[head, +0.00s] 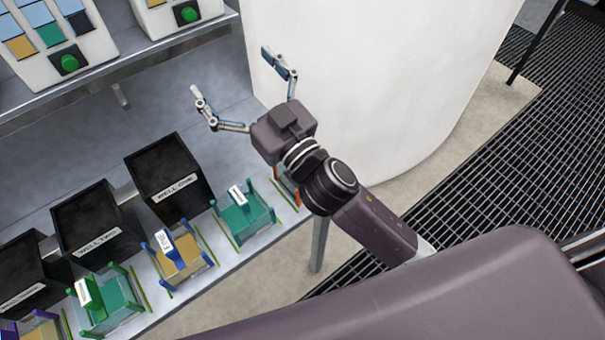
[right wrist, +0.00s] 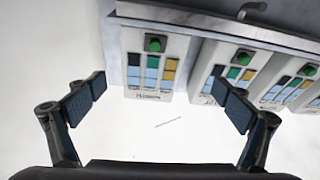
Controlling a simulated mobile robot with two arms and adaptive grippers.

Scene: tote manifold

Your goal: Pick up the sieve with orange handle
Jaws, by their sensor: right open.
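The orange-handled sieve (head: 287,187) is mostly hidden behind my right arm in the head view. Only thin orange edges show, at the right end of the lower shelf beside the teal sieve. My right gripper (head: 232,72) is open and empty, with its fingers spread. It is in the air past the orange sieve, near the white rounded wall. In the right wrist view my right gripper (right wrist: 160,88) has nothing between its fingers, and no sieve shows there. My left gripper is not in view.
A teal sieve (head: 246,220), a blue-handled sieve (head: 180,268) and a green sieve (head: 108,305) line the shelf's front edge. Black bins (head: 168,178) stand behind them. Button panels (right wrist: 150,65) sit on the upper shelf. A white rounded wall (head: 390,70) is at the right.

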